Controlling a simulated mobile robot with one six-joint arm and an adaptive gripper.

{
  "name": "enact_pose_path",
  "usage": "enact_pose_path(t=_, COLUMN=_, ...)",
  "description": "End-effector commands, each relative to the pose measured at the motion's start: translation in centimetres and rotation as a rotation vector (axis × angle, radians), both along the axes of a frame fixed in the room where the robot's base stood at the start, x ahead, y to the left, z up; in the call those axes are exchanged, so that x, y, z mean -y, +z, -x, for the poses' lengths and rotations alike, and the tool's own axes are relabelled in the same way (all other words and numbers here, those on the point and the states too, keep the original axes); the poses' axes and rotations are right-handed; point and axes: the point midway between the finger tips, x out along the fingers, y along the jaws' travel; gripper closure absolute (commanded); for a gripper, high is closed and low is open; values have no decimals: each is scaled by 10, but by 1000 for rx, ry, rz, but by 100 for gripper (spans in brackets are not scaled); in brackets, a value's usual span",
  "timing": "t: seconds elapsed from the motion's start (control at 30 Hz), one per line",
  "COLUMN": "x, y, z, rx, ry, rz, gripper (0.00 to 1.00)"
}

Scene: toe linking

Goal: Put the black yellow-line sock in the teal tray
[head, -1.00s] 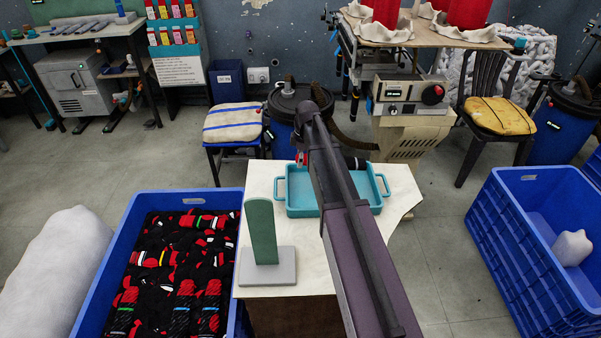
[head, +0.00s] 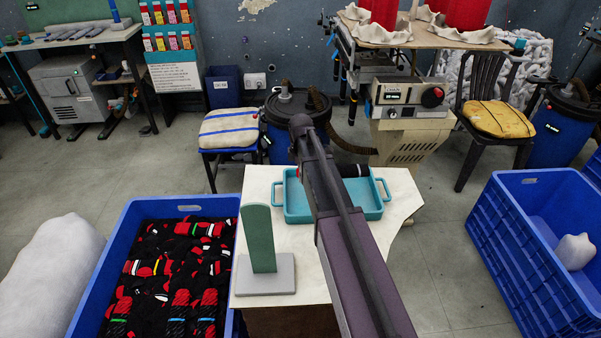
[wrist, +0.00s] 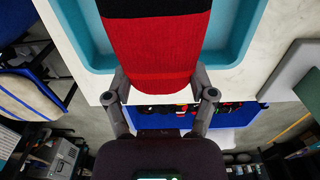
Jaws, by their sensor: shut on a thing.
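In the wrist view my gripper (wrist: 162,84) is shut on a red sock with a black part (wrist: 160,45). The sock's red end lies between the fingers and its black part runs off the top of the picture. No yellow line shows on the visible part. The teal tray (wrist: 235,48) lies behind the sock in that view, so the sock is over or in it; I cannot tell the height. In the head view the teal tray (head: 377,207) is on the pale table, partly covered by my arm. My gripper is hidden there.
A blue crate of black and red socks (head: 128,216) stands left of the table (head: 402,190). A green upright board on a grey base (head: 262,240) stands on the table's left part. Another blue crate (head: 510,245) with a pale lump is at right.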

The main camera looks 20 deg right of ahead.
Motion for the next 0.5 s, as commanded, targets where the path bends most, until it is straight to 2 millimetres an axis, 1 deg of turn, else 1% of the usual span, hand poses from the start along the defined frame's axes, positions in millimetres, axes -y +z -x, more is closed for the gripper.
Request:
enact_pose_path(t=0.03, x=0, y=-6, z=0, rx=0, ry=0, rz=0, gripper=85)
enact_pose_path(t=0.17, x=0, y=-16, z=0, rx=0, ry=0, rz=0, gripper=85)
enact_pose_path(t=0.5, x=-1, y=-49, z=0, rx=0, ry=1, rz=-1, gripper=85)
